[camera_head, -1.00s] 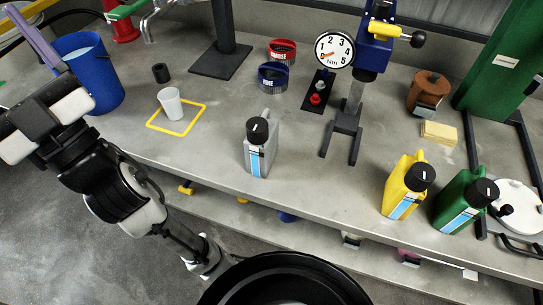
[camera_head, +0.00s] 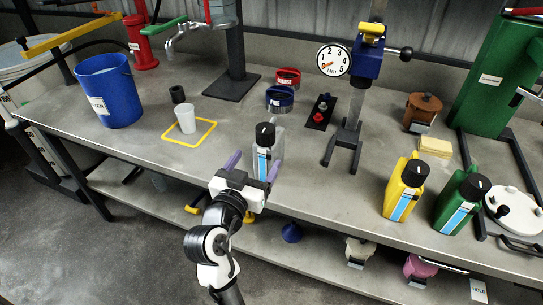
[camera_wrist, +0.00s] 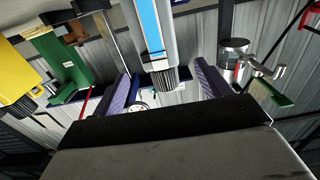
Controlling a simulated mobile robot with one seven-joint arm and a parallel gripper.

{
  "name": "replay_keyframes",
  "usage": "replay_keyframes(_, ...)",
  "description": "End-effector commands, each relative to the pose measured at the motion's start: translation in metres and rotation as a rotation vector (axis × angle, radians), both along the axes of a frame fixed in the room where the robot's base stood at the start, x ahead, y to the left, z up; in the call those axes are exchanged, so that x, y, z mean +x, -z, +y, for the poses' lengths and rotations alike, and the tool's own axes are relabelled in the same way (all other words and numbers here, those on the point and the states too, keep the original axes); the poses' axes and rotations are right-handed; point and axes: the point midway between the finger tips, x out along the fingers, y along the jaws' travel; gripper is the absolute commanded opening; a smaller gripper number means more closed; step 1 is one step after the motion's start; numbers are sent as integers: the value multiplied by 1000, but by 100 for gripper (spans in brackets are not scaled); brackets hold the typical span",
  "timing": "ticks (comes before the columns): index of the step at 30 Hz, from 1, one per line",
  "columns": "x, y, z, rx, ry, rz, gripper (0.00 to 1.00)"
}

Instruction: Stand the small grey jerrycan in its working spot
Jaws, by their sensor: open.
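The small grey jerrycan (camera_head: 265,155) stands upright near the bench's front edge, with a black cap and a blue-and-white label. My gripper (camera_head: 253,166) is open in front of it, its purple fingers pointing at the can, one toward each side. In the wrist view the can (camera_wrist: 152,28) appears upside down between the open fingers (camera_wrist: 160,88); I cannot tell whether either touches it. A yellow square outline (camera_head: 166,138) on the bench has a white cup (camera_head: 185,118) standing in it.
A yellow jerrycan (camera_head: 405,190) and a green one (camera_head: 461,203) stand to the right. A blue bucket (camera_head: 112,95) is at the left. The gauge press (camera_head: 343,146) stands right of the grey can; red and blue tubs (camera_head: 279,101) are behind. Bench in front of the press is clear.

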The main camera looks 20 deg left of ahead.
Motion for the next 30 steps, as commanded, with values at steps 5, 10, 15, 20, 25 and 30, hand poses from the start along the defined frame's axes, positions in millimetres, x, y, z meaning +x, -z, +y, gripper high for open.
replay_keyframes(5, 33, -4, -1, -1, 1, 0, 76)
replay_keyframes(10, 45, -2, -1, -1, -1, 1, 76)
replay_keyframes(15, 65, -5, -1, -1, -1, 1, 76)
replay_keyframes(20, 88, -2, -1, -1, -1, 0, 76)
replay_keyframes(25, 97, 0, -2, 0, -3, 0, 76)
replay_keyframes(30, 97, 1, -1, 0, -3, 0, 76)
